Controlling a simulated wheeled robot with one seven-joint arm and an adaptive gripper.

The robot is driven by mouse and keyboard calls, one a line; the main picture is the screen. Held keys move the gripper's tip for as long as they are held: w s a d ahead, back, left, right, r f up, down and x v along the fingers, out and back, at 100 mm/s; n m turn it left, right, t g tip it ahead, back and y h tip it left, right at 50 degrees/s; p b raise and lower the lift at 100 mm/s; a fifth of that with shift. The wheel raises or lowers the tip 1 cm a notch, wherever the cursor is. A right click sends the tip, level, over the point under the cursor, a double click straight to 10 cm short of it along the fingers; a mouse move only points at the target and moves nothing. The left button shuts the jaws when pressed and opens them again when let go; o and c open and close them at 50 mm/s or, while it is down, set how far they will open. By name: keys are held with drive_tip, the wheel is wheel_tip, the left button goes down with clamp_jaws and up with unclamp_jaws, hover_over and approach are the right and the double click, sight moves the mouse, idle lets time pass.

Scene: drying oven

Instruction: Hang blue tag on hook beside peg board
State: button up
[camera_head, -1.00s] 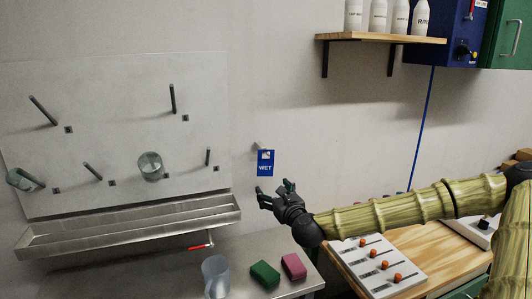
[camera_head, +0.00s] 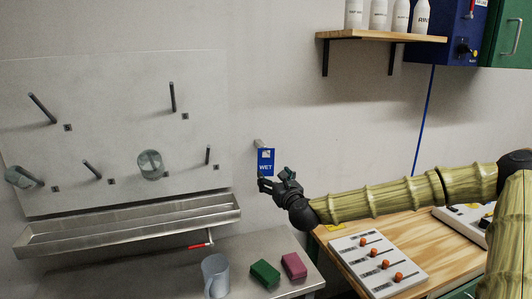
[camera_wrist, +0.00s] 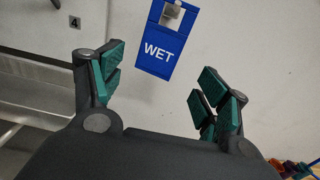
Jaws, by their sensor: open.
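The blue tag (camera_head: 266,161), marked WET, hangs upright against the wall just right of the peg board (camera_head: 120,110). The light hook (camera_head: 258,143) shows at its top in the head view. In the wrist view the tag (camera_wrist: 166,42) is beyond the fingertips, with the hook (camera_wrist: 171,14) showing through its upper opening. My gripper (camera_head: 273,180) is at the tag's lower end in the head view. In the wrist view my gripper (camera_wrist: 158,82) is open, its green-padded fingers wide apart with nothing between them.
A metal trough (camera_head: 130,224) runs below the board, with a red-handled lever (camera_head: 203,244). A clear mug (camera_head: 215,275), a green sponge (camera_head: 265,274) and a pink sponge (camera_head: 294,266) are on the bench below. A wall shelf (camera_head: 380,37) holds bottles.

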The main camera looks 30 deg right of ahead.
sight(267, 169)
drive_tip(key=shift+b+x, duration=0.3)
drive_tip(key=shift+x, duration=3.05)
drive_tip(key=c, duration=0.3)
drive_tip(key=shift+c, duration=1.1)
drive_tip(key=shift+o, duration=0.8)
drive_tip(key=o, duration=0.4)
drive_tip(key=shift+c, duration=0.2)
